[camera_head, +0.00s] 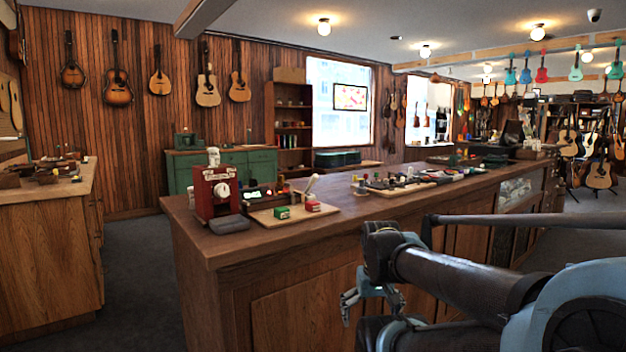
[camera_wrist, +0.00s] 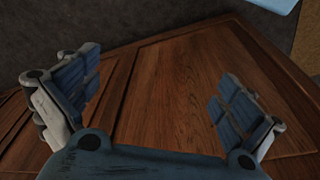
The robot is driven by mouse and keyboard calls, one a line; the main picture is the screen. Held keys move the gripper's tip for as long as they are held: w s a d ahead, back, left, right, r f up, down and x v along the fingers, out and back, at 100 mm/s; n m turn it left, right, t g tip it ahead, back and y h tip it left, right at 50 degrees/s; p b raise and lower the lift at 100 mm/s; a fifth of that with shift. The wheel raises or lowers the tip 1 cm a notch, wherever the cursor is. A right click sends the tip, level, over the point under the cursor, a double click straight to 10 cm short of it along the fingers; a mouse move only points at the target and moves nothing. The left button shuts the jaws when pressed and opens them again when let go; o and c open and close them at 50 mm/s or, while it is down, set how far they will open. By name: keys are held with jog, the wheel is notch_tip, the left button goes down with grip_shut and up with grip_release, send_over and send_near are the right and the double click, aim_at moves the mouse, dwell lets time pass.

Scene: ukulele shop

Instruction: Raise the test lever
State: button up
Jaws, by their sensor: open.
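A red box-like device (camera_head: 216,194) with a round white dial stands near the left end of the wooden counter (camera_head: 400,207). A grey block (camera_head: 232,226) lies at its foot.
A wooden board (camera_head: 285,217) with small green and red boxes lies beside the device. More trays and small items line the counter to the right. A second wooden bench (camera_head: 45,240) stands at left, with clear floor (camera_head: 140,280) between.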

dwell(0.3)
jog(key=shift+c, duration=1.1)
jog(key=r, duration=0.3)
jog(key=shift+w+a, duration=0.15)
jog(key=shift+w, duration=0.05)
jog(key=c, duration=0.9)
jog(key=w+r, duration=0.2)
jog(key=shift+a+r+n, duration=0.15)
jog(key=shift+r+n, duration=0.15)
jog(key=shift+n, duration=0.1)
jog(key=c, duration=0.3)
notch_tip(320, 180, up, 39)
jog(key=n+t+y, duration=0.2)
jog(key=n, duration=0.5)
send_over(314, 180)
jog(key=s+d, duration=0.3)
jog(key=s, duration=0.2)
jog(key=shift+c, duration=0.2)
jog(key=x, duration=1.7)
jog(key=shift+w+f, duration=0.1)
jog(key=shift+w, duration=0.1)
grip_shut()
